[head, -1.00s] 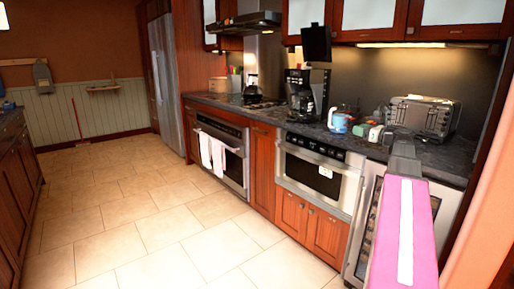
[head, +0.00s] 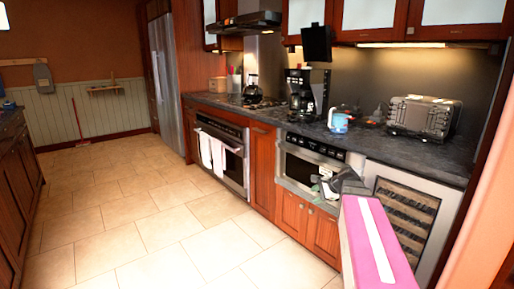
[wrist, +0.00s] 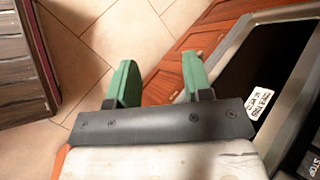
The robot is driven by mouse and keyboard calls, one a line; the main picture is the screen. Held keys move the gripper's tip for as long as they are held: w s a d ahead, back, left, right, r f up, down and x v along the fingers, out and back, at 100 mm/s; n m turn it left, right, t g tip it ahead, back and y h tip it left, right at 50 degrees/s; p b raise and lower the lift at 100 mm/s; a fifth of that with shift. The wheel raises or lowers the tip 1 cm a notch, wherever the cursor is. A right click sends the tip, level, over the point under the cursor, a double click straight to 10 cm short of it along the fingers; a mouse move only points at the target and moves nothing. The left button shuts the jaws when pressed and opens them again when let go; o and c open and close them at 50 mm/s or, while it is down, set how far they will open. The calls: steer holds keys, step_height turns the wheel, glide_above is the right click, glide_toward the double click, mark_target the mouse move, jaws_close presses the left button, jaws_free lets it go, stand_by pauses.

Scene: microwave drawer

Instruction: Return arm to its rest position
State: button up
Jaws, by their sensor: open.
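My gripper (head: 325,186) is in front of the microwave drawer in the head view, partly hidden by my pink arm. In the wrist view, its two green fingers stand well apart with nothing between them, so my gripper (wrist: 160,82) is open and empty. The microwave drawer (head: 298,165) sits under the counter and looks shut. Its dark front with a white label (wrist: 260,104) is at the right of the wrist view, beside the fingers. I cannot tell if they touch it.
A wine cooler (head: 405,210) is right of the microwave, and an oven (head: 222,155) with towels is left. The counter (head: 375,150) above holds a toaster (head: 422,117), a blue and white kettle (head: 338,122) and a coffee maker (head: 302,95). The tiled floor (head: 130,220) is open at left.

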steer(key=s+a+f+n+g+h, duration=0.2)
steer(key=s+a+f+n+h, duration=0.1)
steer(key=s+f+n, duration=0.4)
steer(key=s+a+f+n+g+h, duration=0.3)
steer(key=s+a+f+n+h, duration=0.1)
steer(key=s+f+n, duration=0.4)
steer(key=shift+s+f+g, duration=0.3)
steer(key=shift+s+f, duration=0.35)
steer(key=shift+f, duration=0.25)
